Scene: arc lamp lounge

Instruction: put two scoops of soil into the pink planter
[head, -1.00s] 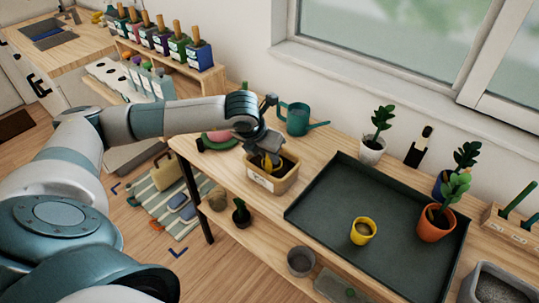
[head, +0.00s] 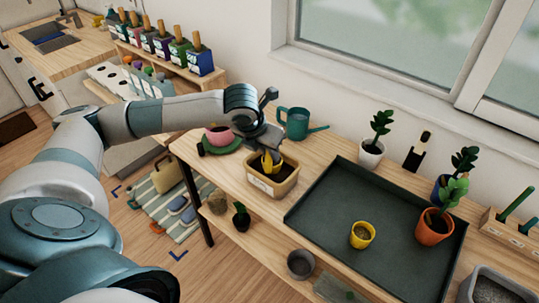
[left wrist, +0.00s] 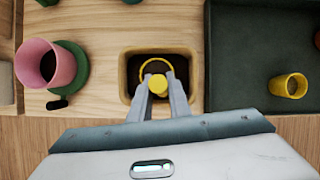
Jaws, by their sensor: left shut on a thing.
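My left gripper (head: 265,148) is shut on the yellow scoop (head: 267,163) and holds it over the tan soil box (head: 272,189). In the left wrist view the scoop (left wrist: 157,83) points down into the box (left wrist: 129,88), with dark soil around it. I cannot tell how deep it is or whether soil is in it. The pink planter (head: 217,139) stands left of the box on a green saucer (head: 222,149), partly hidden by my arm. In the left wrist view the pink planter (left wrist: 48,65) is at the left. My right gripper is not in view.
A teal watering can (head: 296,122) stands behind the box. A dark tray (head: 325,205) lies to the right, with a small yellow pot (head: 362,235) and an orange potted plant (head: 434,227). Bare tabletop lies between planter and box.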

